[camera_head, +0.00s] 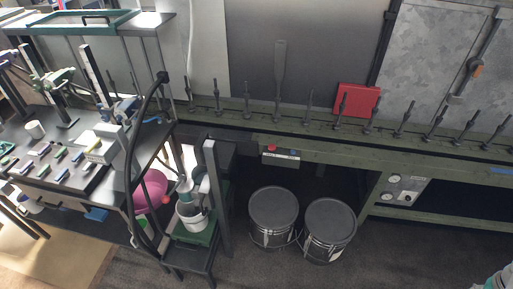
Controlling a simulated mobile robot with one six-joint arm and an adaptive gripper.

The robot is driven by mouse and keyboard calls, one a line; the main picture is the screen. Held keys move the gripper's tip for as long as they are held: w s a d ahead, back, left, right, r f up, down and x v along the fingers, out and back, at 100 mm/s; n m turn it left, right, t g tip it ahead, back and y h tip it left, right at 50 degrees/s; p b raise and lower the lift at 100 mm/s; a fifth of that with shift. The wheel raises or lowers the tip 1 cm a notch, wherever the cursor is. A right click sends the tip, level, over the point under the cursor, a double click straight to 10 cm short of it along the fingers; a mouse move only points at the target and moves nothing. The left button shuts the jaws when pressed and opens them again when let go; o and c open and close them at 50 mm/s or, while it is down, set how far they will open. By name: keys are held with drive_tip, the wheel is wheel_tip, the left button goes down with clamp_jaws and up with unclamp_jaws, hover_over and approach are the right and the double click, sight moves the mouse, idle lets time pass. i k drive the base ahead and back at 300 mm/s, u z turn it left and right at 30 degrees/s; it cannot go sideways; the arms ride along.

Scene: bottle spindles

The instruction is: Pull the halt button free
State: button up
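A small red button (272,148), which looks like the halt button, sits at the left of a small control box (281,158). The box is mounted on the front of the long green bench. The button is too small to tell whether it is pressed in or out. The fingers of my gripper do not show. A small pale and teal piece, perhaps part of my arm, shows at the bottom right corner, well apart from the button.
Two lidded drums (273,209) stand on the floor below the box. A green stand with a white bucket (191,217) is left of them. Several upright spindles (338,110) and a red box (357,100) stand along the bench. Open floor (410,255) lies at front right.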

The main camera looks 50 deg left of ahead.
sight(271, 146)
drive_tip(key=u, duration=1.5)
drive_tip(key=i, duration=1)
